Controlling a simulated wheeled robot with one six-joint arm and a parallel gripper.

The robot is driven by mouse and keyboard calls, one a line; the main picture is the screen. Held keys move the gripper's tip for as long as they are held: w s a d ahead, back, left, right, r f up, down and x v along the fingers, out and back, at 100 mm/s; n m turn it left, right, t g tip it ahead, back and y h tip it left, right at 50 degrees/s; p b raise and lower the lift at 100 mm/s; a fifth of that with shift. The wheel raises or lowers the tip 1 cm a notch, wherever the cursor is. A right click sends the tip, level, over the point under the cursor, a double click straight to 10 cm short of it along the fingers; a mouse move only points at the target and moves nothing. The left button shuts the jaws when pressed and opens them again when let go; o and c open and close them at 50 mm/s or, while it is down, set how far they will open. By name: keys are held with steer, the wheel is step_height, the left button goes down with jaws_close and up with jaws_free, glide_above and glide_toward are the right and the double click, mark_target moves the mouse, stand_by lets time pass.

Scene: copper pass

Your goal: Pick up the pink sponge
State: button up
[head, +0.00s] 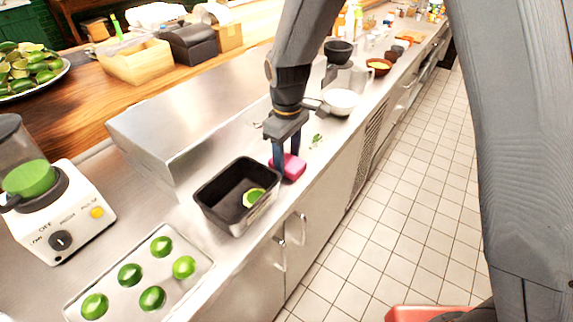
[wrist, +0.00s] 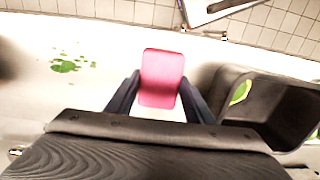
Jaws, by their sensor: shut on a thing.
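The pink sponge (head: 289,167) is at the steel counter's front part, just right of the black bin in the head view. My gripper (head: 288,163) points down over it. In the wrist view the pink sponge (wrist: 162,78) sits between the two dark fingers of my gripper (wrist: 160,95), which are shut on it. Whether the sponge touches the counter or is lifted off it, I cannot tell.
A black bin (head: 212,186) with a lime piece inside stands close beside my gripper. A tray (head: 200,262) of several limes and a blender (head: 60,215) are nearer. Green scraps (wrist: 66,64) lie on the counter.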

mark_target(287, 160)
step_height(287, 160, up, 10)
steer(key=b, duration=0.2)
steer(key=shift+b, duration=0.35)
